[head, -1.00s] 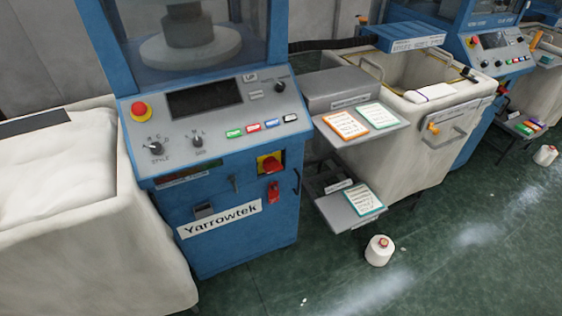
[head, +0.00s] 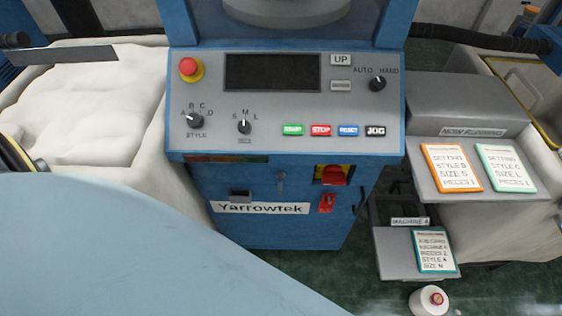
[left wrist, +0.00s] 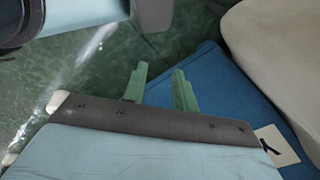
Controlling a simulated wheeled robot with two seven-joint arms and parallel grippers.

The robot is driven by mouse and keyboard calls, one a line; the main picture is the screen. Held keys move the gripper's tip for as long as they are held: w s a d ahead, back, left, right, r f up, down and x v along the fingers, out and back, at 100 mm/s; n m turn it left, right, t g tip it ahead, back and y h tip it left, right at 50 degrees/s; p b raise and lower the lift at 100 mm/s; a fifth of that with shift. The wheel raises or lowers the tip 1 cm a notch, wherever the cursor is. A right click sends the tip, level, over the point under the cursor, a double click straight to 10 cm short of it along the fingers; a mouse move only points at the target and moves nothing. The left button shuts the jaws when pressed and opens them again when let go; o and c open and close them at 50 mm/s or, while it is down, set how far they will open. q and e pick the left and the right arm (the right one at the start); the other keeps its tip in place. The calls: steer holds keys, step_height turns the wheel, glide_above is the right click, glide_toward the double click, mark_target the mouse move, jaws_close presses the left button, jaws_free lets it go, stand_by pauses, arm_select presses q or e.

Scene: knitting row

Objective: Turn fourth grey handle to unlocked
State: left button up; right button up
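In the head view my arm covers the lower left and the left gripper is hidden. My right gripper is not in view.
The control panel (head: 270,140) has a red stop button (head: 190,68), knobs and coloured buttons. A red switch (head: 334,175) is right of the handle. A cloth-filled bin (head: 150,125) stands left. Card shelves (head: 500,190) and a yarn cone (head: 428,301) are right.

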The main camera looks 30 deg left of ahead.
arm_select(q)
steer(key=w+d+r+t+y+b, duration=0.25)
steer(key=w+t+b, duration=0.2)
steer(key=w, duration=0.65)
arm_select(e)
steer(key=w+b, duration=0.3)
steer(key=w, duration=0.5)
arm_select(q)
steer(key=n+t+y+b, duration=0.7)
steer(key=n+y, duration=0.2)
steer(key=n, duration=0.4)
glide_toward(280, 183)
steer(key=shift+h, duration=0.25)
steer(key=x, duration=1)
steer(key=shift+w+a+r+b, duration=0.1)
steer(key=shift+w+a+b, duration=0.15)
steer(key=shift+b, duration=0.05)
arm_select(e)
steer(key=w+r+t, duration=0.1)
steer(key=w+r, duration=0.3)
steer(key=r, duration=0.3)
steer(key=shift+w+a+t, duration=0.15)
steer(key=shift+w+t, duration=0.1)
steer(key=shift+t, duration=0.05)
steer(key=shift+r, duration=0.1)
arm_select(q)
steer(key=shift+m, duration=0.3)
jaws_close()
